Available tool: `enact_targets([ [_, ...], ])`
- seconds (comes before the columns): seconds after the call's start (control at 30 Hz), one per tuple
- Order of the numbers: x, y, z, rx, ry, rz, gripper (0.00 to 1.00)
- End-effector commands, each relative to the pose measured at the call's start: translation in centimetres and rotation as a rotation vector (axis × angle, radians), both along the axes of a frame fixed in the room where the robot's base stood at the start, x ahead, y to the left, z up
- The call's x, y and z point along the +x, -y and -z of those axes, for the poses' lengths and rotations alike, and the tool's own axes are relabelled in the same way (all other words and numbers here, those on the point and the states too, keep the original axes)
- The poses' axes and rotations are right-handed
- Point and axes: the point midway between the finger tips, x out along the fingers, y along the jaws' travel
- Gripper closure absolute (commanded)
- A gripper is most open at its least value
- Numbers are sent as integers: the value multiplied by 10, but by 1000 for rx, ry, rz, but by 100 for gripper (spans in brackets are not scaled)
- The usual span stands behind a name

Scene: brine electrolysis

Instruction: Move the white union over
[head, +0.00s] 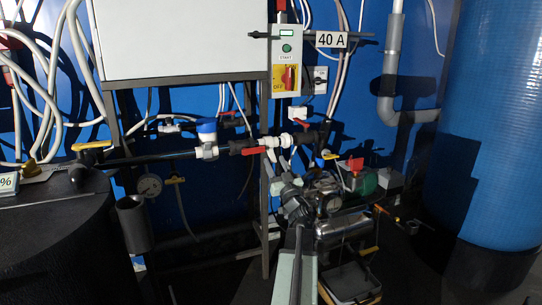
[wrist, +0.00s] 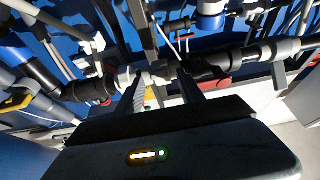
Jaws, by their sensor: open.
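The white union (head: 271,142) is a ribbed white fitting in the black horizontal pipe line, in the middle of the head view, just right of a red valve handle (head: 254,151). In the wrist view a white fitting (wrist: 160,73), apparently the union, lies in the dark pipe run between my fingers. My gripper (head: 277,164) reaches up from below to the union. In the wrist view my gripper (wrist: 161,82) is open, with one finger on each side of the white fitting. I cannot tell whether the fingers touch it. The fingers hide part of the fitting.
A white fitting with a blue cap (head: 207,135) sits in the line to the left. A grey switch box (head: 287,48) and white cabinet (head: 180,38) are above. A metal pump (head: 325,195) stands close at right. A black tank (head: 60,240) and blue tank (head: 490,130) flank the space.

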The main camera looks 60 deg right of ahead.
Motion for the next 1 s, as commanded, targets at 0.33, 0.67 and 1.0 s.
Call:
enact_targets([
  [0.33,25,17,-12,0,-1,-1,55],
  [0.67,25,16,-12,1,0,-1,100],
  [1.0,26,16,-12,1,-1,-2,100],
])
